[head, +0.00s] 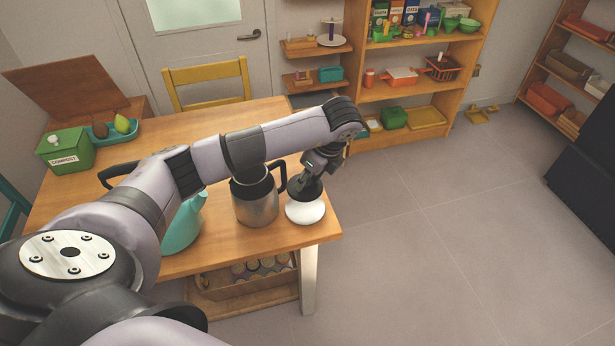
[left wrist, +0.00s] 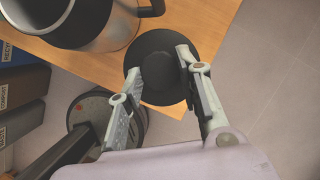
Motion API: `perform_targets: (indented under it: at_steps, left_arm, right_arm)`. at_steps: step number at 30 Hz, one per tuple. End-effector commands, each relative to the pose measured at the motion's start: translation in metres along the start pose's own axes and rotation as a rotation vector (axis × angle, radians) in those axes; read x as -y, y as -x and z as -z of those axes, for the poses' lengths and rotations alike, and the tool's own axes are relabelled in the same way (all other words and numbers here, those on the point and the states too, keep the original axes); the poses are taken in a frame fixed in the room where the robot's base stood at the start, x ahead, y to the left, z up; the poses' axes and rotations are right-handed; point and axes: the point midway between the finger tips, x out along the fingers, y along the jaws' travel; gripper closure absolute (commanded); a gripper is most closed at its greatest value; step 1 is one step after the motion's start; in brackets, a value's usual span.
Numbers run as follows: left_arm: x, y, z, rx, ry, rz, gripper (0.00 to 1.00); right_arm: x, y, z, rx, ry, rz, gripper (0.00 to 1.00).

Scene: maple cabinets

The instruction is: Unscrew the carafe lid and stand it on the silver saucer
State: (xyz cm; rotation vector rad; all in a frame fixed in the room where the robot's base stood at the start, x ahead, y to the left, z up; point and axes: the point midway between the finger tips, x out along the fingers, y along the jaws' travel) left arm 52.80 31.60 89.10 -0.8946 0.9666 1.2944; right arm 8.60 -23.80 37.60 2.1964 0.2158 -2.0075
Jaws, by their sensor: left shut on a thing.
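The silver carafe (head: 256,205) with a black handle stands near the table's front right corner; its open top shows in the left wrist view (left wrist: 98,38). My left gripper (head: 312,172) is right of the carafe, pointing down. It is shut on the raised middle of the round black carafe lid (head: 305,192); the lid also shows between the fingers in the left wrist view (left wrist: 150,50). A pale round saucer (head: 306,213) lies under the lid at the table's edge. I cannot tell whether lid and saucer touch. The lid hides the saucer in the wrist view. My right gripper is out of view.
A teal pitcher (head: 182,228) stands left of the carafe, partly behind my arm. A green compost box (head: 67,151) and a teal tray (head: 98,133) with fruit are at the table's far left. A yellow chair (head: 207,75) stands behind. The floor at right is clear.

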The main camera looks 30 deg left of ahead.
Motion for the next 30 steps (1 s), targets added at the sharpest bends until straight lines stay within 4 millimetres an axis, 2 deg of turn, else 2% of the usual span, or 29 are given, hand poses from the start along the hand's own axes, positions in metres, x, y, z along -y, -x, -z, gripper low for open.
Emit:
perform_targets:
  at_steps: [8, 30]
  left_arm:
    - [0.0, -0.012, 0.005, 0.009, -0.001, 0.001, 1.0]
    - [0.0, -0.072, 0.028, 0.009, -0.001, 0.002, 1.0]
  right_arm:
    - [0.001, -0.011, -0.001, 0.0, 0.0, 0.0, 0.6]
    - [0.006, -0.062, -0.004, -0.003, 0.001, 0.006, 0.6]
